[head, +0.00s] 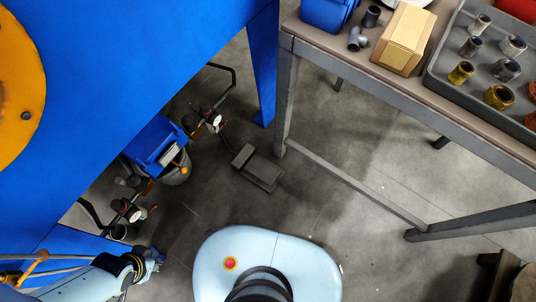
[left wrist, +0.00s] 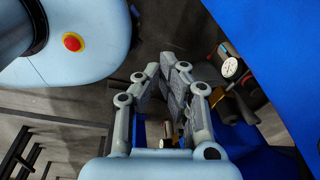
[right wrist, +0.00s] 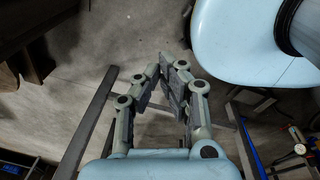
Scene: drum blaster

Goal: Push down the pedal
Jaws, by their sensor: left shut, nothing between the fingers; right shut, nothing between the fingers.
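The pedal (head: 258,168) is a dark grey, low block with a flat plate. It lies on the concrete floor in the middle of the head view, between the blue machine and the table. My left gripper (left wrist: 173,66) is shut and empty in the left wrist view. In the head view the left arm is at the lower left, well away from the pedal, beside the blue machine. My right gripper (right wrist: 172,66) is shut and empty in the right wrist view, above the floor. It does not show in the head view. Neither gripper touches the pedal.
The large blue machine (head: 130,50) fills the upper left, with gauges, pipes and a blue box (head: 153,144) beside it. A metal-legged table (head: 350,80) at the upper right holds a cardboard box (head: 403,38) and a tray (head: 442,72) of fittings. Floor around the pedal is clear.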

